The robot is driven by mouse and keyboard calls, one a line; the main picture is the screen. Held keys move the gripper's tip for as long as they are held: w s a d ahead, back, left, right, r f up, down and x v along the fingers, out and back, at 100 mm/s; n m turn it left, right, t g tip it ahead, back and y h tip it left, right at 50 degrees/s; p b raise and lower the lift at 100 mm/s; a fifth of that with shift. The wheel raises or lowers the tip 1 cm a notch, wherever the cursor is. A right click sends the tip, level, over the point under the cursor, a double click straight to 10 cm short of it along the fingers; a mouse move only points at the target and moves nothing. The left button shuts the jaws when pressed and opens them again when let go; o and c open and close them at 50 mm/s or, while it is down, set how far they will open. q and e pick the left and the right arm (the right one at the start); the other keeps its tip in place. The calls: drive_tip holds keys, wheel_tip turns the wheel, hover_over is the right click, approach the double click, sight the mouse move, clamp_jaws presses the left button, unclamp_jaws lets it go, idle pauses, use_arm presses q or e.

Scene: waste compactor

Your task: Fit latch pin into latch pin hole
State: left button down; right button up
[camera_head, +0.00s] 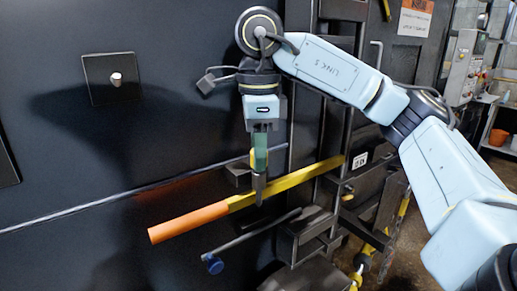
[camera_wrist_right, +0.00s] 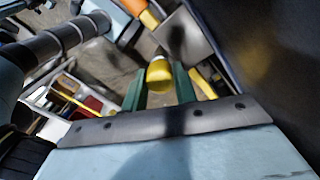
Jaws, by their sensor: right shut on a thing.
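My right gripper (camera_head: 260,152) points down in front of the dark compactor wall, its green fingers shut on the latch pin (camera_head: 259,188). The pin's grey shaft hangs roughly upright below the fingers, and its tip overlaps the yellow part of the long lever bar (camera_head: 287,182) in the picture. I cannot tell whether they touch. In the right wrist view a yellow end of the held pin (camera_wrist_right: 159,72) shows between the green fingers of the gripper (camera_wrist_right: 159,92). The latch pin hole cannot be made out. My left gripper is out of view.
The bar's orange grip (camera_head: 188,222) sticks out to the left. Below it is a thin rod with a blue knob (camera_head: 214,264), beside a dark metal bracket (camera_head: 305,238). A square plate with a knob (camera_head: 113,79) is on the wall. Open space lies left of the gripper.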

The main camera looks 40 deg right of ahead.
idle(0.3)
drive_tip(key=o, duration=1.1)
drive_tip(key=shift+c, duration=0.3)
wheel_tip(320, 180, up, 7)
drive_tip(key=p, duration=0.8)
